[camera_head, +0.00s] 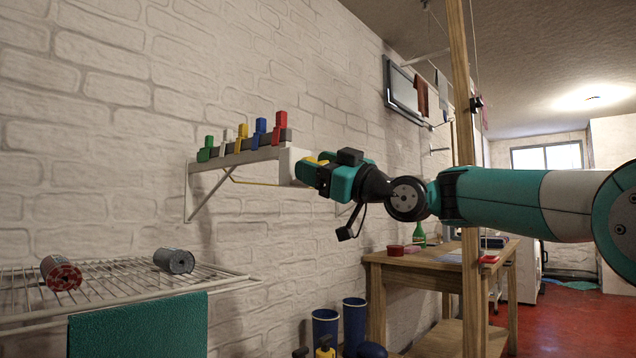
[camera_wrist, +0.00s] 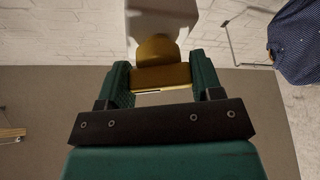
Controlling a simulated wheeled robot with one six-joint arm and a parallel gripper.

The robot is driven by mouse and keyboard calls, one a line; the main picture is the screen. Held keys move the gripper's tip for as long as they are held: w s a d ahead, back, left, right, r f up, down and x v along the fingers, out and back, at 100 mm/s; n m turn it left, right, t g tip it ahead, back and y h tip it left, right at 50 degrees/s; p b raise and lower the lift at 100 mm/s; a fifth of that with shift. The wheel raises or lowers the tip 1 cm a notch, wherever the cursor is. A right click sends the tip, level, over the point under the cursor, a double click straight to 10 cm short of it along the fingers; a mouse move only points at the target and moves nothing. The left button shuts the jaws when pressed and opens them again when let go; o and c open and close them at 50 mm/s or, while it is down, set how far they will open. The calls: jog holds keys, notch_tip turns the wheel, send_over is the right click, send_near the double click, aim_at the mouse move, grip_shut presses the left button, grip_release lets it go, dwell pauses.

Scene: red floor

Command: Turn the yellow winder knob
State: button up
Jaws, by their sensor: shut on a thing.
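The yellow winder knob (camera_wrist: 158,75) sits on the end of a white housing (camera_wrist: 158,20) in the wrist view. My gripper (camera_wrist: 161,82) has one green finger on each side of the knob and is shut on its flat yellow bar. In the head view my gripper (camera_head: 318,172) reaches left to the right end of the white wall bracket (camera_head: 290,163). Only a little yellow of the knob (camera_head: 323,159) shows there; the gripper hides most of it.
Green, white, yellow, blue and red levers or clips (camera_head: 240,137) stand along the bracket. A wire rack (camera_head: 110,283) with two cans is at lower left. A wooden post (camera_head: 462,100) stands close by my arm. A wooden table (camera_head: 440,258) stands behind.

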jog(key=n+g, duration=0.1)
jog(key=n, duration=0.2)
jog(key=n+g, duration=0.1)
jog(key=n, duration=0.2)
jog(key=shift+g, duration=0.4)
jog(key=n+g+p, duration=0.1)
jog(key=n, duration=0.2)
jog(key=n+g, duration=0.1)
jog(key=n, duration=0.1)
jog(key=shift+n+h+p, duration=0.3)
jog(key=shift+n+p, duration=0.1)
jog(key=o, duration=0.9)
jog(key=b+v, duration=0.3)
jog(key=v, duration=1.4)
jog(key=shift+w+d+r+b, duration=0.15)
jog(key=shift+d+b, duration=0.1)
jog(key=shift+b, duration=0.15)
